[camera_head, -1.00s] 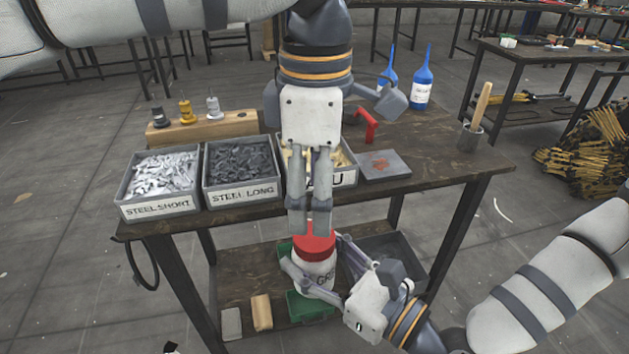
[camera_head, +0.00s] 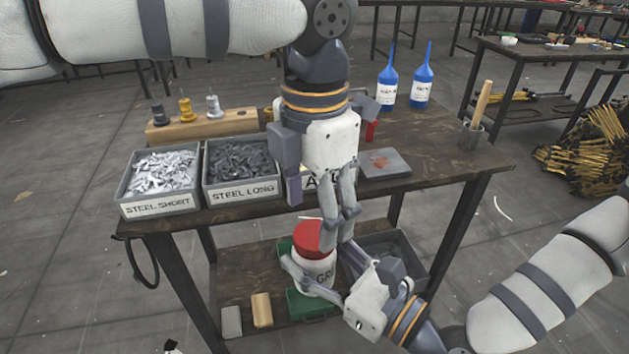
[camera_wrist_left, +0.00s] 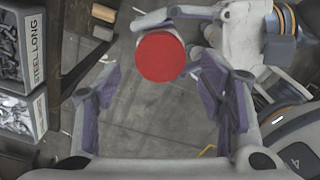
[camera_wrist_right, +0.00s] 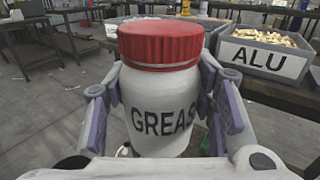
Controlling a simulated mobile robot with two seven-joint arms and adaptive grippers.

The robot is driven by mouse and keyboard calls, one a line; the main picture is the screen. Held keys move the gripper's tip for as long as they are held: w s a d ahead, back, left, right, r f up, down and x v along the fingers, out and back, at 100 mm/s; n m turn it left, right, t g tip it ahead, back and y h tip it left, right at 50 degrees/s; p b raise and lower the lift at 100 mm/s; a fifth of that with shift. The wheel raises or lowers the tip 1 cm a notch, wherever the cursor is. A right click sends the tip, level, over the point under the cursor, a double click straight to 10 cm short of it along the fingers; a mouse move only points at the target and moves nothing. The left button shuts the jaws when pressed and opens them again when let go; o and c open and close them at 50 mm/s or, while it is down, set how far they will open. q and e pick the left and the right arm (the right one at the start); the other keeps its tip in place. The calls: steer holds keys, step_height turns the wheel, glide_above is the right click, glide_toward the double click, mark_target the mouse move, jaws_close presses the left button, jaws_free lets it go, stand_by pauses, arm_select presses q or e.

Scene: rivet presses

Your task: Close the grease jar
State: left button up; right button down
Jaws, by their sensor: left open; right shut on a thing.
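The grease jar (camera_head: 315,272) is white with dark lettering and stands upright in my right gripper (camera_head: 318,280). The red lid (camera_head: 308,238) sits on top of the jar and looks level in the right wrist view (camera_wrist_right: 160,42); I cannot tell whether it is screwed tight. My right gripper is shut around the jar body, one finger on each side. My left gripper (camera_head: 340,232) is open and empty, just right of the lid in the head view. In the left wrist view the lid (camera_wrist_left: 160,56) shows beyond and between the open fingers.
Behind the jar is a workbench (camera_head: 440,165) with bins of steel short (camera_head: 160,182), steel long (camera_head: 240,172) and mostly hidden ALU rivets (camera_wrist_right: 265,55). A lower shelf (camera_head: 240,275) holds green and dark trays. Blue bottles (camera_head: 388,85) stand at the back.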

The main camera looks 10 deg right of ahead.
mark_target(315, 233)
arm_select(q)
steer(key=shift+f, duration=1.7)
steer(key=c, duration=1.2)
steer(key=o, duration=1.3)
steer(key=shift+o, duration=0.2)
steer(key=shift+r, duration=0.1)
step_height(315, 233, up, 12)
